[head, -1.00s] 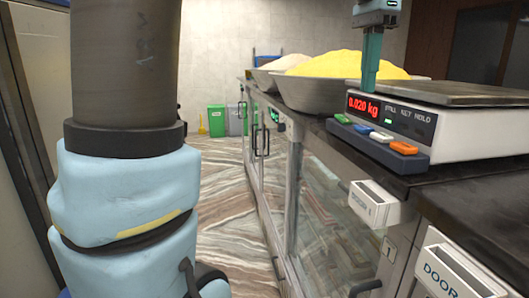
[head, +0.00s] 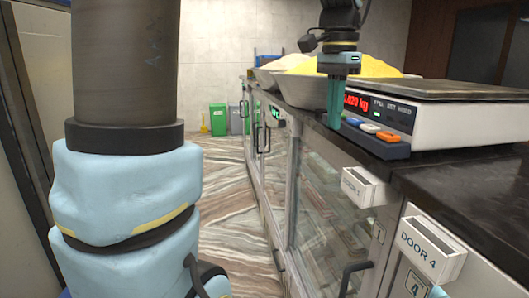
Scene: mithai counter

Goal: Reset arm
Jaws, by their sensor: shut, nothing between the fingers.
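My gripper (head: 334,112) hangs at the upper middle of the head view, with its teal fingers pointing down and closed together. It is empty. It is in front of the weighing scale (head: 460,117) in the picture and covers the left part of the red display. The rest of my arm (head: 125,190) stands large at the left.
A dark counter (head: 470,195) runs along the right, with glass-door cabinets (head: 330,205) below and a "DOOR 4" label holder (head: 432,250) in front. Bowls of yellow (head: 380,68) and pale heaps stand behind the scale. Green bins (head: 218,119) stand far back. The patterned floor is clear.

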